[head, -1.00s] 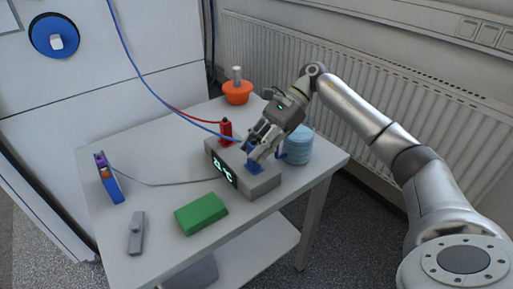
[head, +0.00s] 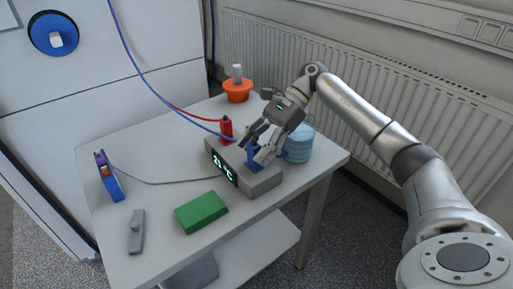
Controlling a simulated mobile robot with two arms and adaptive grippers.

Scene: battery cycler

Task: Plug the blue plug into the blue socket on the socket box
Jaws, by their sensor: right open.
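The grey socket box (head: 262,183) stands on the white table, its front display reading a temperature. The blue plug (head: 252,154) is upright on the right part of the box top, at the blue socket, with the blue cable running up to the left. The socket itself is hidden under the plug, so I cannot tell how deep the plug sits. A red plug (head: 226,129) stands at the left part of the box. My right gripper (head: 257,149) is open, its fingers spread on either side of the blue plug. My left gripper is not in view.
A green block (head: 201,212), a grey tool (head: 137,231) and a blue device (head: 109,179) lie on the white table (head: 162,195). An orange bowl-like object (head: 238,91) and a light blue round stack (head: 299,145) stand behind the box. A radiator (head: 350,70) lines the wall.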

